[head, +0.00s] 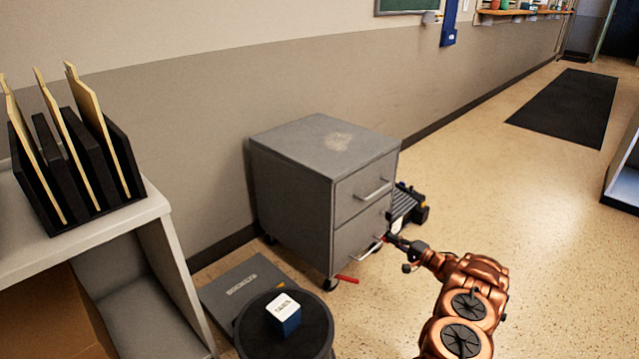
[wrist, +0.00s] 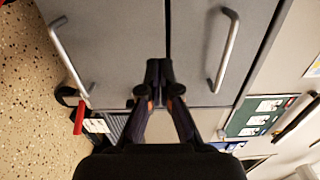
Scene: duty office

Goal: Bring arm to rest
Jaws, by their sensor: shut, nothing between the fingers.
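My arm reaches forward from the lower right of the head view, and my gripper (head: 390,239) is at the front of a grey two-drawer cabinet (head: 300,180). In the wrist view my gripper (wrist: 158,72) has its dark fingers together with nothing between them. The fingertips are in front of the seam between the two drawers, with a metal handle on either side. I cannot tell whether they touch the cabinet front. Both drawers look closed.
A red piece (head: 346,280) shows low by the cabinet. A black device (head: 408,205) is beside the cabinet. A round black stool (head: 255,335) bears a blue-and-white box (head: 284,314). A shelf with a file rack (head: 95,190) is at left.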

